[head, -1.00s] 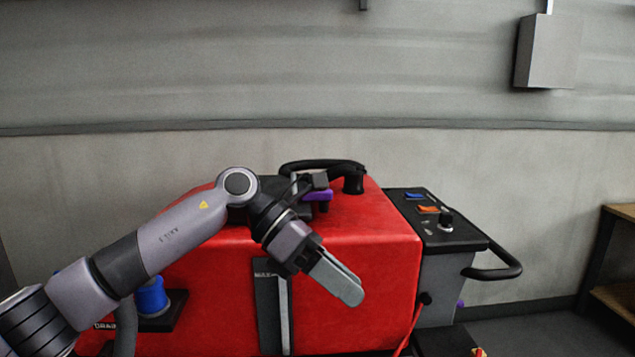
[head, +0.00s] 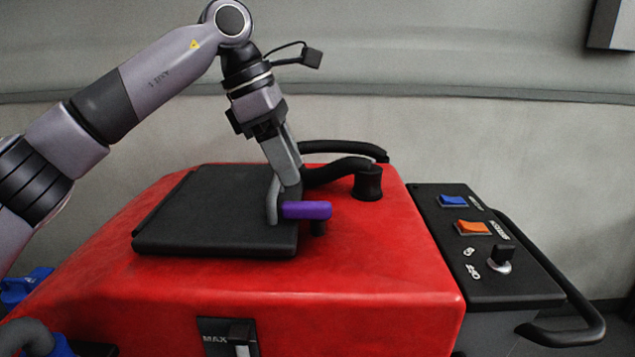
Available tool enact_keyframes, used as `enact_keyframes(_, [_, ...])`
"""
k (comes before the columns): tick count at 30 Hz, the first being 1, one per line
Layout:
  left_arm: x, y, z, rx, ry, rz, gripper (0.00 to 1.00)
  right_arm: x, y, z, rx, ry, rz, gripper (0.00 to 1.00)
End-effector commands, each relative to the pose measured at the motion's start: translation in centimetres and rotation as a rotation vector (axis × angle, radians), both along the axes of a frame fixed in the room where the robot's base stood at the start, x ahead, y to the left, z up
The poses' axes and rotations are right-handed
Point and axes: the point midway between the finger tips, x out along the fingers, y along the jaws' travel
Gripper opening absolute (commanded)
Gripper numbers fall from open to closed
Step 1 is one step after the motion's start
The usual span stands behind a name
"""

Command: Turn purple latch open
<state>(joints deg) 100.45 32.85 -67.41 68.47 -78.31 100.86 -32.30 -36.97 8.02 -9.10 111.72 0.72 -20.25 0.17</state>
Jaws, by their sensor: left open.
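The purple latch (head: 307,210) sits at the right edge of the black lid (head: 190,215) on top of the red tank (head: 390,265). Its bar points sideways, with a dark post under its right part. My left gripper (head: 282,203) points down over the lid's right edge, at the latch's left end. Its fingers look parted, one at the lid side and one behind the latch. I cannot tell whether they touch the latch.
A black hose (head: 340,170) runs behind the latch to a black fitting (head: 368,184). A control panel (head: 450,250) with a blue switch (head: 453,201), an orange switch (head: 473,228) and a knob (head: 500,258) is at the right, beside a black handle (head: 570,335).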

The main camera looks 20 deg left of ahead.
Motion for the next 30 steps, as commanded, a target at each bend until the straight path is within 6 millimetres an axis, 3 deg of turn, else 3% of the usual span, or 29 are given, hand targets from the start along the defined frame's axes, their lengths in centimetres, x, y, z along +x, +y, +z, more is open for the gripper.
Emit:
enact_keyframes(5, [0.1, -0.3, -0.9, 0.005, 0.002, 0.001, 0.50, -0.1, 0.0, 0.0, 0.000, 0.003, 0.001, 0.39])
enact_keyframes(18, [0.7, -2.4, -6.2, 0.002, 0.000, 0.001, 0.50, -0.4, 0.0, 0.6, 0.000, 0.008, 0.001, 0.39])
enact_keyframes(27, [0.7, -2.6, -6.6, 0.001, -0.001, 0.000, 0.50, -0.3, 0.0, 0.6, 0.000, 0.008, 0.001, 0.39])
enact_keyframes(28, [0.7, -2.6, -6.6, 0.001, -0.001, 0.000, 0.47, -0.3, 0.0, 0.6, 0.000, 0.007, 0.000, 0.39])
enact_keyframes(30, [0.7, -2.6, -6.6, 0.001, -0.001, 0.000, 0.24, -0.3, 0.0, 0.7, 0.000, 0.007, 0.000, 0.39])
